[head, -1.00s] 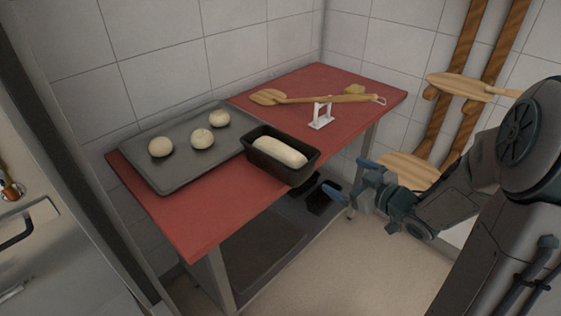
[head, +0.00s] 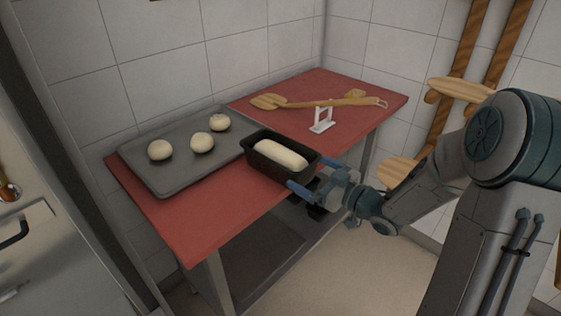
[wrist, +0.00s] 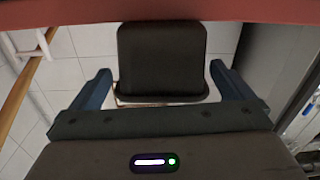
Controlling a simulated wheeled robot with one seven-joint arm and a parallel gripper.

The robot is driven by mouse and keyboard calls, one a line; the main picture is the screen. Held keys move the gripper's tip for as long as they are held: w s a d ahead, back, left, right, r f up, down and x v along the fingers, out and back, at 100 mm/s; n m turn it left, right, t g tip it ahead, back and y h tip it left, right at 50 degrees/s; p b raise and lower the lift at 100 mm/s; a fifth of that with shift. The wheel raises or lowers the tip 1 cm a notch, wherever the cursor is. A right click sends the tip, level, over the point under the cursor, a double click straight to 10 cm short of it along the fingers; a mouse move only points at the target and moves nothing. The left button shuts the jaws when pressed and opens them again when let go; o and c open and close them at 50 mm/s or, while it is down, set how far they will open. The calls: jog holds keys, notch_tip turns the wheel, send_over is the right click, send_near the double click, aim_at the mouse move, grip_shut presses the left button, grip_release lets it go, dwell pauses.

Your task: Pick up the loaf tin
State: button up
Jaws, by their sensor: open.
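The loaf tin (head: 265,171) is a dark rectangular pan holding a pale loaf of dough (head: 281,154). It sits on the red table top near the front edge, beside the baking tray. My gripper (head: 312,177) is open at the tin's right end in the head view, with its blue fingers pointing towards it. In the wrist view the dark wall of the tin (wrist: 162,60) lies ahead, between the lines of the two open fingers (wrist: 158,78). I cannot tell whether the fingers touch the tin.
A grey baking tray (head: 180,172) with three dough balls lies left of the tin on the red table (head: 205,225). A white stand (head: 322,120) and wooden tools (head: 325,101) lie behind and to the right. Wooden peels (head: 460,90) hang on the right wall.

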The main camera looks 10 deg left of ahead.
aim_at(296, 167)
jog(key=x, duration=0.5)
jog(key=shift+s+a+f, duration=0.1)
jog(key=shift+f, duration=0.15)
jog(key=c, duration=1)
jog(key=shift+o, duration=0.2)
